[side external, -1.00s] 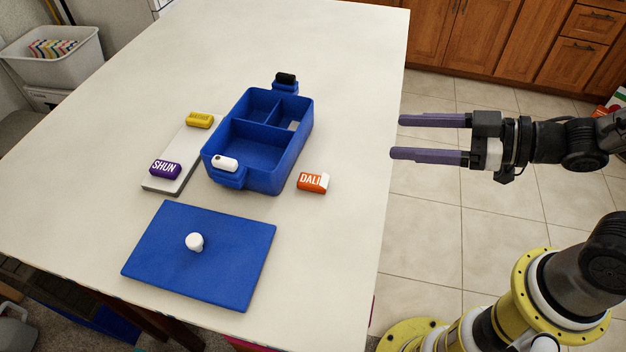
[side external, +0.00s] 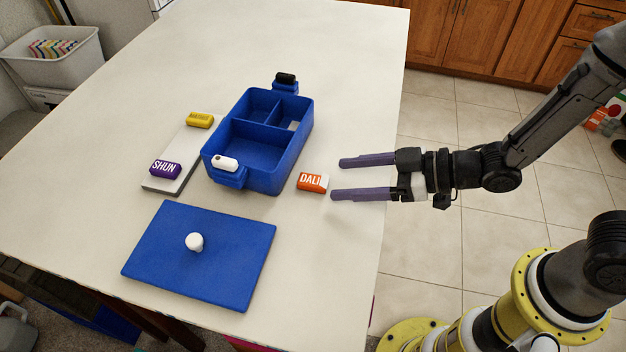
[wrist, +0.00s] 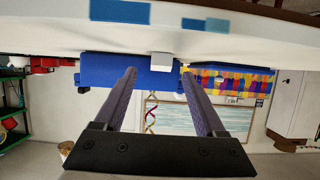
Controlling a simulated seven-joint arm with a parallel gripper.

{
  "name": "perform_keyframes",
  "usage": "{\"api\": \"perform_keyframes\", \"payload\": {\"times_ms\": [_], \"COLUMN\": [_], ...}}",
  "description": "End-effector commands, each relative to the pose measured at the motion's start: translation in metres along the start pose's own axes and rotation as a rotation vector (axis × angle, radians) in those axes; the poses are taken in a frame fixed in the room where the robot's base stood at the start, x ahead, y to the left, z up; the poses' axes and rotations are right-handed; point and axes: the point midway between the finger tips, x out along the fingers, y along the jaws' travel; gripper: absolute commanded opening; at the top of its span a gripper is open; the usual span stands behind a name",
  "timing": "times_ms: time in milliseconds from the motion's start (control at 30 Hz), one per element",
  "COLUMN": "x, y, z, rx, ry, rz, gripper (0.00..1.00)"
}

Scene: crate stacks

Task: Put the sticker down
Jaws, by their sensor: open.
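My gripper (side external: 336,179) is open, with its two purple fingers pointing left over the table's right edge. Nothing is held between the fingers, and the wrist view also shows them apart and empty (wrist: 157,72). No separate sticker can be made out. The orange block lettered DALI (side external: 312,182) lies on the table just left of the fingertips in the side view; I cannot tell whether they touch. The purple block lettered SHUN (side external: 165,169) and a yellow block (side external: 199,120) rest on a grey slab (side external: 165,187) to the left.
A blue divided box (side external: 292,158) stands mid-table, with a white-topped latch (side external: 224,164) in front and a dark-topped one (side external: 286,79) behind. A blue lid (side external: 165,255) with a white knob (side external: 195,242) lies in front. The table's far part is clear.

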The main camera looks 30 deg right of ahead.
Motion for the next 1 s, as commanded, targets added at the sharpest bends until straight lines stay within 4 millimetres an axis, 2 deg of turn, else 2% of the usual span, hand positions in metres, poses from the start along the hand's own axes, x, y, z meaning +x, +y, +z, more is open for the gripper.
{"api": "perform_keyframes", "payload": {"times_ms": [300, 433, 667, 1000], "x": [0.040, 0.046, 0.047, 0.047], "y": [-0.002, -0.002, -0.002, -0.002], "z": [0.001, 0.001, 0.000, 0.000], "rx": [0.000, 0.000, 0.000, 0.000], "ry": [-0.001, -0.001, 0.000, 0.000], "rz": [-0.001, 0.000, 0.001, 0.000], "gripper": [0.72, 0.72, 0.72, 0.11]}}
